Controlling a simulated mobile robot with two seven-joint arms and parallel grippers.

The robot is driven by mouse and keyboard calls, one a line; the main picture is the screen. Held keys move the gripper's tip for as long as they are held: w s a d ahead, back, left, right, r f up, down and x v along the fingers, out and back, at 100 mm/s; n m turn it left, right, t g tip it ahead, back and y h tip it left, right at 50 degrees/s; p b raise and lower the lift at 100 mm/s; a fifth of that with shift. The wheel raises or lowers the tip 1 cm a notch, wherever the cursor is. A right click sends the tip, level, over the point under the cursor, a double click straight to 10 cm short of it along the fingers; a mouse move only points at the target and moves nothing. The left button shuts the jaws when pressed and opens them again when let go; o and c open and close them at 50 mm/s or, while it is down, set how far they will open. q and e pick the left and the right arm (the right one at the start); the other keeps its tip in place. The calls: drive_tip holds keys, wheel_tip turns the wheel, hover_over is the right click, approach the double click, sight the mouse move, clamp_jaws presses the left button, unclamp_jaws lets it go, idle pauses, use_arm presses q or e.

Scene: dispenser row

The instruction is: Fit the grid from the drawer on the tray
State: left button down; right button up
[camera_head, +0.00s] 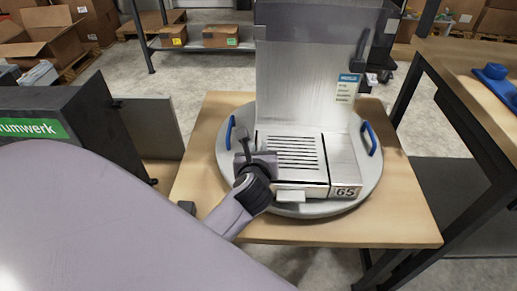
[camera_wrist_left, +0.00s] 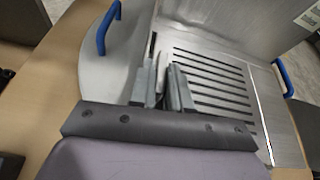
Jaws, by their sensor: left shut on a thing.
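The slotted metal grid (camera_head: 293,153) lies over the tray (camera_head: 290,194) at the foot of a steel dispenser (camera_head: 300,85). It looks about flat; I cannot tell whether it is fully seated. The grid also shows in the left wrist view (camera_wrist_left: 212,78), just right of the fingers. My left gripper (camera_head: 243,147) is at the grid's left side, shut on its edge; its fingers (camera_wrist_left: 162,88) hide that edge in the wrist view. The tray's front lip juts out. My right gripper and the drawer are not seen.
The dispenser stands on a round grey plate (camera_head: 233,176) with blue handles (camera_head: 371,139), on a wooden table (camera_head: 410,228). A dark cabinet (camera_head: 90,120) with an open door (camera_head: 150,125) is left. Another workbench (camera_head: 450,60) is right. The table's front right is bare.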

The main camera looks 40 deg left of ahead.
use_arm(q)
drive_tip(key=c, duration=1)
unclamp_jaws()
drive_tip(key=shift+f, duration=0.1)
